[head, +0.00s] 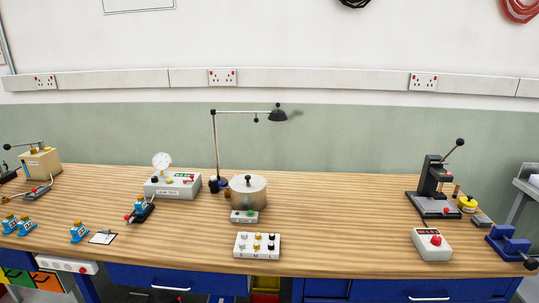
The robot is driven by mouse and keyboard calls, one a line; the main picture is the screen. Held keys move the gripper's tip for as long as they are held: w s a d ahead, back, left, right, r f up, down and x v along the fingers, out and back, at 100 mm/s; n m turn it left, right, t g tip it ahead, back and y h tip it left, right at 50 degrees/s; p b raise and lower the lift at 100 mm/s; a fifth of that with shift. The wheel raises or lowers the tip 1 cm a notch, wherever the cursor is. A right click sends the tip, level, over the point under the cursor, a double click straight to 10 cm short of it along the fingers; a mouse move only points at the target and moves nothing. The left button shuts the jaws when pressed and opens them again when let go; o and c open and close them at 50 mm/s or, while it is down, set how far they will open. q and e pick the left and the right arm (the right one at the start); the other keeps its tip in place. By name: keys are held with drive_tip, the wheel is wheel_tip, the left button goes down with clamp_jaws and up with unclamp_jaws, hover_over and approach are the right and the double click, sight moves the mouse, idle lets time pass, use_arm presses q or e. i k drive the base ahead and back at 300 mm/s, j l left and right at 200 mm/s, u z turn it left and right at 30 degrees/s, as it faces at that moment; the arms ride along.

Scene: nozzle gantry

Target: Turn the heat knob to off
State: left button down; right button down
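A round metal pot (248,192) stands near the middle of the bench. A small grey control box (244,217) sits right at its front, with a small dark round part and a green patch on its face. This may carry the heat knob, but it is too small to read its setting. A white box (257,245) with several small knobs or switches stands nearer the front edge; its markings are too small to read. Neither of my grippers is in the head view.
The wooden bench (340,225) is clear between the pot and the red-button box (432,244). A lamp (216,150) stands behind the pot. A gauge unit (172,186) is on the left, a lever press (435,190) on the right, a blue vise (508,243) at the right edge.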

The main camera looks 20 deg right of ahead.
sight(436, 240)
drive_tip(key=z, duration=1.75)
